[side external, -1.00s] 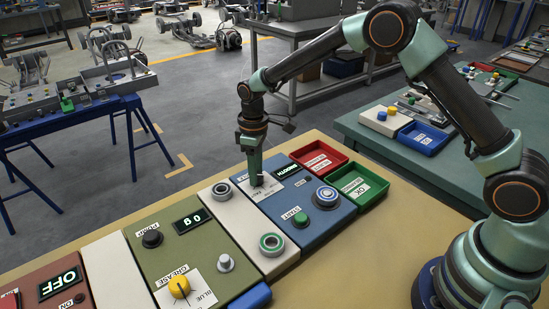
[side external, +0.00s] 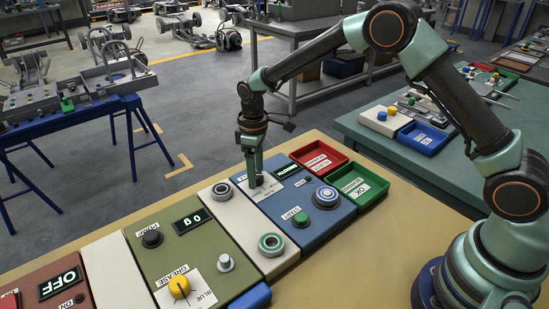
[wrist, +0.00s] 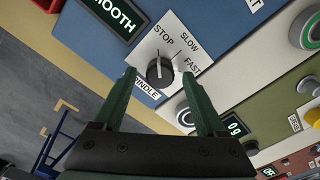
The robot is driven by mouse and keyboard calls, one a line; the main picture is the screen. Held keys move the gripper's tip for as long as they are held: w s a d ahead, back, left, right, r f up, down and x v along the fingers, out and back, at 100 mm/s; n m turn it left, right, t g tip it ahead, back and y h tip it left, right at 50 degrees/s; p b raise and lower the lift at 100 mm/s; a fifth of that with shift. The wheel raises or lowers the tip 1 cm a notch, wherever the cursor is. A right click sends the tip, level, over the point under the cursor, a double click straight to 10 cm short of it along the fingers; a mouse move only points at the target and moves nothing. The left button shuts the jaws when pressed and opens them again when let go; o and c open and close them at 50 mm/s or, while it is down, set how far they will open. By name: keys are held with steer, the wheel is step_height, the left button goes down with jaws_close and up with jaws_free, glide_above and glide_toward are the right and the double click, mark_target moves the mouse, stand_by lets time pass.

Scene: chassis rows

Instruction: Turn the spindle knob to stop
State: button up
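The spindle knob (wrist: 160,73) is a dark round knob with a pale pointer line, on a white plate (wrist: 190,66) marked STOP, SLOW and FAST. In the wrist view its pointer line runs upward, roughly toward STOP. My gripper (wrist: 159,74) has its two green fingers spread apart, one on each side of the knob, with visible gaps between them and it. In the side view my gripper (side external: 254,184) is low over the plate (side external: 267,189) on the blue panel, and the knob is mostly hidden by the fingers.
The blue panel (side external: 325,220) also carries a SMOOTH display (side external: 286,170), a green START button (side external: 301,219) and a large round button (side external: 326,196). Red (side external: 318,159) and green (side external: 357,187) trays stand behind it. An olive panel (side external: 205,262) with a yellow knob (side external: 179,287) is nearby.

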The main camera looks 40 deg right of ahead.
step_height(320, 180, up, 12)
stand_by(0.6)
steer(key=shift+r, duration=0.15)
steer(key=s+d+r+m+t, duration=0.35)
steer(key=s+d+r, duration=0.25)
steer(key=s+r, duration=0.3)
steer(key=s+d+m+t, duration=0.2)
steer(key=s+d+m, duration=0.2)
steer(key=s, duration=0.8)
steer(key=shift+d+f, duration=0.15)
steer(key=shift+f, duration=0.3)
steer(key=shift+m, duration=0.25)
